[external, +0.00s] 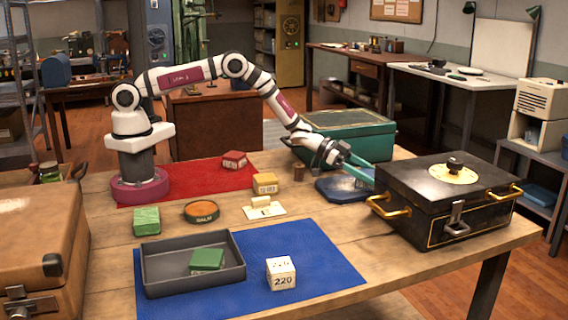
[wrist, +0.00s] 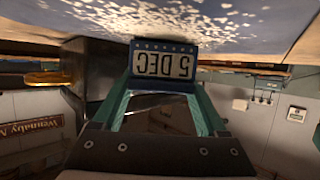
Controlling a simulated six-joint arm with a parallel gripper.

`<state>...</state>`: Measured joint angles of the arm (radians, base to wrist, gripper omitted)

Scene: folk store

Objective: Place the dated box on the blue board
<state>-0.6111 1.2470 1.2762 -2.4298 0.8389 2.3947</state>
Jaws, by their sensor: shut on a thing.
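The dated box (wrist: 165,62) shows "5 DEC" upside down in the wrist view, with a dark blue band. My gripper (wrist: 162,92) has its teal fingers on either side of it and is shut on it. In the external view my gripper (external: 362,168) reaches down beside the black case, and the box is hard to make out there. A large blue board (external: 325,245) lies at the front of the table. A smaller dark blue slab (external: 332,190) lies just left of and below my gripper.
The black case (external: 440,215) with brass handles stands close at the right. A green case (external: 345,135) is behind my gripper. A grey tray (external: 160,287) with a green block (external: 207,259) and a white "220" cube (external: 281,273) stand on the large blue board. Its right part is clear.

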